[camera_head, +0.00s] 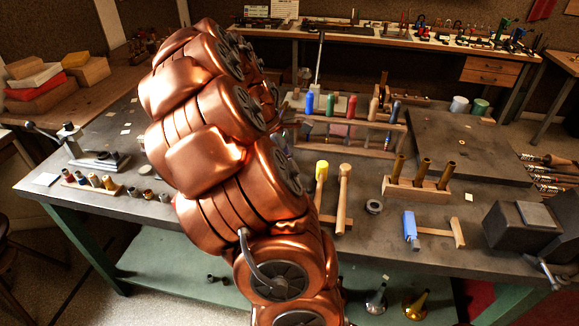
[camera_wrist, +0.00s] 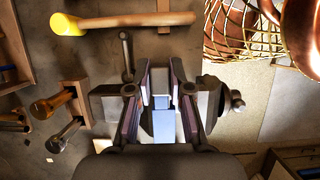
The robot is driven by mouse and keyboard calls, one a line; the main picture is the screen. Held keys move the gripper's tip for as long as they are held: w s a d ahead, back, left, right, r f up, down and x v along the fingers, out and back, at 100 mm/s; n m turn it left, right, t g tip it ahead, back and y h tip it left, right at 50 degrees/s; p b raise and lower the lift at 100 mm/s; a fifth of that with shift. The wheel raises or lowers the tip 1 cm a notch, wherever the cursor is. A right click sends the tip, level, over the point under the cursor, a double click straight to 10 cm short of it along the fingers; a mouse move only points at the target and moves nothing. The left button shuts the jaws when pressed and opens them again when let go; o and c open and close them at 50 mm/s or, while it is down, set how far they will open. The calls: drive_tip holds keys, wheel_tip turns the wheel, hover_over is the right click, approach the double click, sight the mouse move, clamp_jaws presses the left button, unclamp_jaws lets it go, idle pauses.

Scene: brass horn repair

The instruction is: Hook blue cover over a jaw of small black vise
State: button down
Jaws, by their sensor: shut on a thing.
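In the wrist view my gripper (camera_wrist: 161,72) is shut on the light blue cover (camera_wrist: 164,125), which shows between its fingers. Below and around the fingers is a dark vise-like body (camera_wrist: 104,102), which looks like the small black vise, with a thin bar rising at its left. My fingers hide much of it. I cannot tell whether the cover touches a jaw. In the head view my copper-coloured arm fills the middle and hides my gripper, the cover and this vise.
A yellow-headed mallet (camera_wrist: 66,23) lies beyond the gripper. A wooden block with brass pieces (camera_wrist: 74,93) is at left, a wire basket (camera_wrist: 232,28) at upper right. In the head view a blue-headed wooden tool (camera_head: 410,226) and a large dark vise (camera_head: 530,226) are at right.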

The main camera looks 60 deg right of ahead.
drive_tip(key=shift+f, duration=0.1)
wheel_tip(320, 180, down, 3)
drive_tip(key=shift+b, duration=0.55)
idle(0.4)
idle(1.4)
drive_tip(key=c, duration=1)
unclamp_jaws()
drive_tip(key=v, duration=1.2)
